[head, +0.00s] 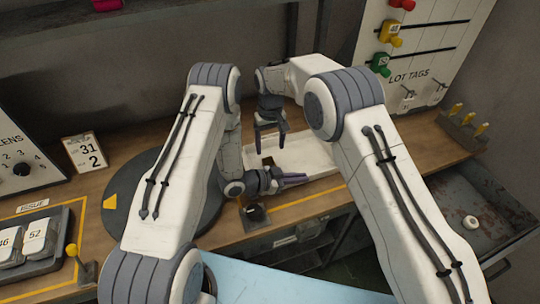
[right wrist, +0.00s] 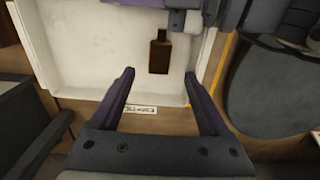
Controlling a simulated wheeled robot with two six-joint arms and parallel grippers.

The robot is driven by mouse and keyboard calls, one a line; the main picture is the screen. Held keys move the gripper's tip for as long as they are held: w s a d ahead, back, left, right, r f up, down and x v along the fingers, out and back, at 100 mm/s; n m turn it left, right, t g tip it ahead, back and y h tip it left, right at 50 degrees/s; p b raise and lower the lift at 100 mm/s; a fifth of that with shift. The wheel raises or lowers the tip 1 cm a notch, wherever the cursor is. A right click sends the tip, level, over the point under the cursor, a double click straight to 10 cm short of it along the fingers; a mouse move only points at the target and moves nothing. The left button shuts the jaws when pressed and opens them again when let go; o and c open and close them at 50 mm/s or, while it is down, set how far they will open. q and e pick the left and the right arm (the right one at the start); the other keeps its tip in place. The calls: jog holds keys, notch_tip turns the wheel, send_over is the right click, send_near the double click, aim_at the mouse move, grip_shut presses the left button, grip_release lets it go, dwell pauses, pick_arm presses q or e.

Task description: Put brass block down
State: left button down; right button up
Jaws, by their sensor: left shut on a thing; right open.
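The brass block (right wrist: 160,52) looks dark brown in the right wrist view, with a narrow neck at its upper end. It is over or in the white tray (right wrist: 75,60); I cannot tell whether it touches the tray floor. My left gripper (head: 295,181) is low at the tray's front side and shut. In the right wrist view part of it (right wrist: 187,20) is beside the neck of the block, and the grip itself is mostly hidden. My right gripper (head: 270,138) hangs above the tray, open and empty.
A dark round turntable (head: 133,210) lies left of the tray. A yellow line (head: 310,197) runs along the bench's front. A peg rack (head: 462,127) and a metal drawer or bin (head: 487,200) are at the right. Much of the tray (head: 307,155) is bare.

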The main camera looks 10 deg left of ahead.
jog(key=shift+r, duration=1.6)
pick_arm(q)
jog(key=c, duration=0.9)
grip_release()
jog(key=shift+c, duration=0.2)
